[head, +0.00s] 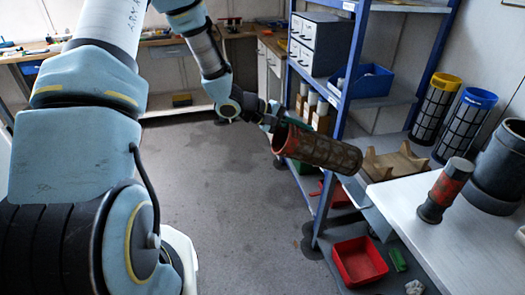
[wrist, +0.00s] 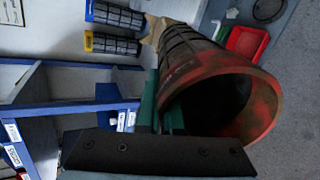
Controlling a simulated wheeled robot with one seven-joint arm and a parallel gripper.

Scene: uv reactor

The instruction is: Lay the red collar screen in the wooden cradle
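The red collar screen (head: 322,149) is a dark mesh cylinder with a worn red collar at its open end. My gripper (head: 273,122) is shut on its collar end and holds it in the air, nearly level and slightly tilted, with the mesh end pointing right toward the cradle. In the wrist view the collar (wrist: 255,105) opens toward the camera, and the green finger pads (wrist: 160,112) are at its left edge. The wooden cradle (head: 398,161), with raised notched ends, stands on the bench and is empty. In the wrist view it is partly hidden behind the screen (wrist: 190,45).
A yellow-collared screen (head: 435,108) and a blue-collared screen (head: 464,124) stand behind the cradle. A dark cylinder with a red band (head: 445,190) and a grey vessel (head: 499,168) stand on the white bench (head: 455,250). The blue shelf rack (head: 345,85) is close behind the screen. A red bin (head: 360,262) is below.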

